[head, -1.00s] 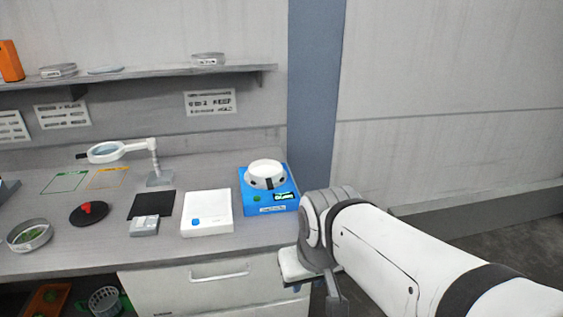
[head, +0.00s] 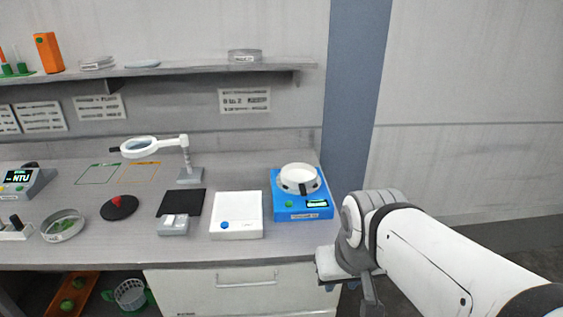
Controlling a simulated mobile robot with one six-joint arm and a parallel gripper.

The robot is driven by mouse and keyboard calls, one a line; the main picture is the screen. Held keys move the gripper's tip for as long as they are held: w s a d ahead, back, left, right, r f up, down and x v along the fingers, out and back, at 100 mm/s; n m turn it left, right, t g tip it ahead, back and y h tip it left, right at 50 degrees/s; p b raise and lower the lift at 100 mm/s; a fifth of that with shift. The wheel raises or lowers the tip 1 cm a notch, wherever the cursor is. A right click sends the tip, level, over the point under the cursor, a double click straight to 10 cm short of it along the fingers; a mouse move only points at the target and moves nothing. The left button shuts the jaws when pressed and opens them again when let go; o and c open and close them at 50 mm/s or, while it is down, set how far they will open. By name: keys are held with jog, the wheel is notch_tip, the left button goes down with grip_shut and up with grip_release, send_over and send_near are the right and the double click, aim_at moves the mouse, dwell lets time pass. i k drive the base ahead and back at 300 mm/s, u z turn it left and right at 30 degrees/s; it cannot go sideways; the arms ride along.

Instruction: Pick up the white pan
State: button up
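The white pan (head: 298,173) is a shallow round dish with a dark handle or tab at its front. It sits on top of a blue device (head: 303,208) with a small green display, at the right end of the bench. My arm comes in from the lower right. Its wrist is just right of and in front of the bench's right end, apart from the pan. My gripper's fingertips cannot be made out, so its opening is not shown.
A white box with a blue knob (head: 237,222) stands left of the blue device. A magnifier lamp (head: 150,145), black mat (head: 181,203), black disc with red knob (head: 118,206) and glass dish (head: 63,226) stand further left. A shelf (head: 200,73) runs above. The bench front (head: 200,255) is bare.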

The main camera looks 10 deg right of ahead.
aim_at(298, 175)
jog(key=i, duration=0.85)
